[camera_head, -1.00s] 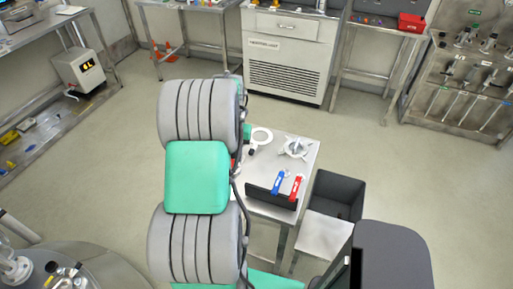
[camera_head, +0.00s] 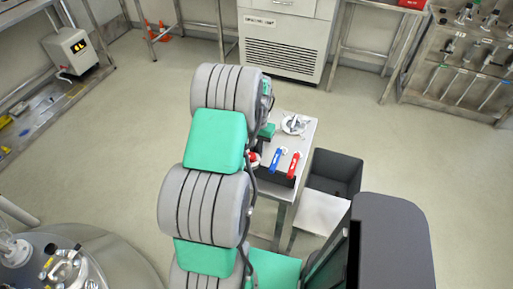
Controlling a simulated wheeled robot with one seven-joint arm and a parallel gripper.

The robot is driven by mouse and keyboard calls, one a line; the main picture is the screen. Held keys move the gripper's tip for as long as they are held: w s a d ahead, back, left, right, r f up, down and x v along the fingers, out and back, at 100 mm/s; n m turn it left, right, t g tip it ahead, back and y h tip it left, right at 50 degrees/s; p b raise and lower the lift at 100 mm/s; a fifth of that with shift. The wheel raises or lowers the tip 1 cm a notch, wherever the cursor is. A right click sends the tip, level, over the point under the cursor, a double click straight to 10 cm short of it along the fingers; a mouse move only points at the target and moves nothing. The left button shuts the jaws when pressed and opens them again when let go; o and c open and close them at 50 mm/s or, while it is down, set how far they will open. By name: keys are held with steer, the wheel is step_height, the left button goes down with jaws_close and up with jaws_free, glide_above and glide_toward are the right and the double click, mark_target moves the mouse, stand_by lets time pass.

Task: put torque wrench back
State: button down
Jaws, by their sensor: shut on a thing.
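My grey and green arm reaches over the small steel table (camera_head: 306,127) and hides its left part. My gripper's jaws are hidden behind the arm, so neither they nor anything between them shows. I cannot pick out a torque wrench for certain. A blue-handled tool (camera_head: 275,160) and a red-handled tool (camera_head: 293,165) stand side by side in a dark holder (camera_head: 272,177) at the table's front. A tool rack (camera_head: 455,100) at the far right carries several long silver tools.
A dark open bin (camera_head: 337,172) stands to the table's right. A round steel vessel (camera_head: 115,262) is at the lower left. A white cabinet (camera_head: 280,45) stands behind. The floor between is clear.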

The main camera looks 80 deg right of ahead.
steer(key=shift+f, duration=0.35)
stand_by(0.4)
steer(key=c, duration=1.2)
jaws_free()
step_height(320, 180, up, 6)
steer(key=p, duration=0.3)
